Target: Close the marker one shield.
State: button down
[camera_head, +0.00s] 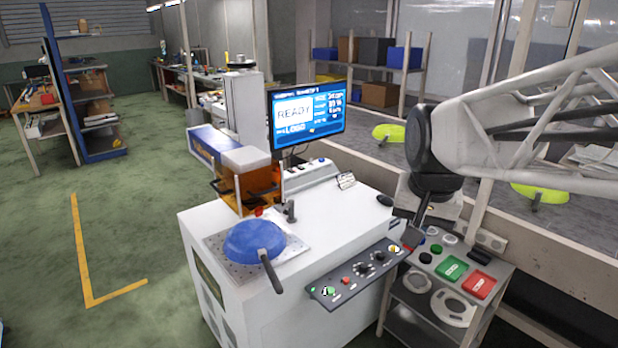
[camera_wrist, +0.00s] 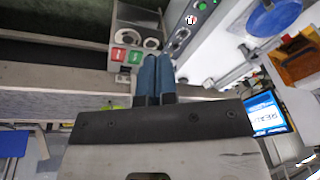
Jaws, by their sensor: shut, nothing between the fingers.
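The marker one shield, an orange see-through guard (camera_head: 248,185) with a pale top, is at the front of the marking machine's column. It stands behind the blue pan (camera_head: 253,240) and does not cover it. The pan lies upside down on a perforated plate, its dark handle toward the front. The shield also shows at the right edge of the wrist view (camera_wrist: 298,62), and the pan at the top right (camera_wrist: 275,14). My gripper (camera_wrist: 157,60) is shut and empty. In the head view it (camera_head: 413,238) points down beside the button stand, well right of the shield.
A monitor (camera_head: 307,113) reading READY stands behind the shield on the white cabinet (camera_head: 330,215). A control panel (camera_head: 357,272) runs along the cabinet's front right edge. The button stand (camera_head: 440,300) has green and red buttons. A rail and wall bound the right side.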

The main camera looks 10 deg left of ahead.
jog(key=w+a+r+m, duration=0.1)
jog(key=w+a+r, duration=0.3)
jog(key=w, duration=0.5)
jog(key=m+g+y, duration=0.1)
jog(key=m, duration=0.4)
send_over(265, 191)
jog(key=s+d, duration=0.2)
notch_tip(265, 191, down, 3)
jog(key=shift+w+r, duration=0.1)
jog(key=shift+r, duration=0.05)
jog(key=f, duration=0.4)
jog(key=w+a+f, duration=0.1)
jog(key=f, duration=0.8)
jog(key=shift+w+a+f, duration=0.35)
jog(key=shift+f, duration=0.05)
notch_tip(265, 191, down, 14)
jog(key=shift+f, duration=0.15)
jog(key=shift+s, duration=0.1)
